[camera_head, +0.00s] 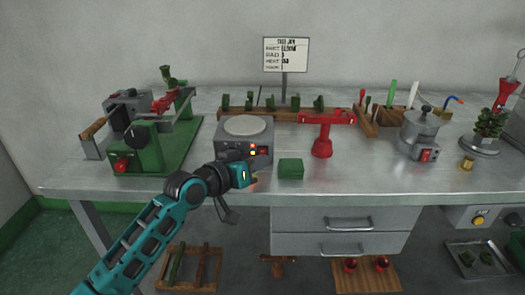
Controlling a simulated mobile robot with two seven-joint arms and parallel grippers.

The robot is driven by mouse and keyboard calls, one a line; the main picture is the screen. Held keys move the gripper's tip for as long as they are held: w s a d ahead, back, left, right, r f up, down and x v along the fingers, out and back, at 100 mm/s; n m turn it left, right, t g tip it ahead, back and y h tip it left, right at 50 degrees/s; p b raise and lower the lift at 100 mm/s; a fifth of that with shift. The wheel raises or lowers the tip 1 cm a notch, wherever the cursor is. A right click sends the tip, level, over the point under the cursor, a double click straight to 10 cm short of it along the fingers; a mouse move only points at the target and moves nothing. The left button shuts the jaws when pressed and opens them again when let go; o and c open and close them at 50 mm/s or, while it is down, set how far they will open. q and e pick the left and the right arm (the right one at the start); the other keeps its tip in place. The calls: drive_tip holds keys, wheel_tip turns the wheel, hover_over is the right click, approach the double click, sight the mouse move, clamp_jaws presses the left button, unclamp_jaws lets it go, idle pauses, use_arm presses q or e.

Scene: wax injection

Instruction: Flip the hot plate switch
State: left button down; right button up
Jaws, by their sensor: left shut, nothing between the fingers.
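The hot plate (231,146) is a grey box with a round pale top, standing on the metal workbench left of centre. Its front right carries a small panel of red and orange lit spots (253,149); I cannot make out the switch position. My left gripper (254,180) is shut and empty, close in front of the hot plate's lower right front, just below the lit panel. I cannot tell whether it touches. The gripper hides part of the hot plate's lower front. My right gripper is not in view.
A green block (291,168) lies just right of my left gripper. A red stand (322,140) is further right, and a grey pot (419,135) beyond it. A green machine (140,150) stands at left. The bench's front right is clear.

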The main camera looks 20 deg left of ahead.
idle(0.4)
use_arm(q)
drive_tip(key=shift+w, duration=0.1)
drive_tip(key=shift+w+a, duration=0.15)
drive_tip(key=shift+w, duration=0.1)
drive_tip(key=shift+w, duration=0.1)
idle(0.4)
drive_tip(key=shift+w+r, duration=0.1)
drive_tip(key=shift+w, duration=0.15)
idle(0.6)
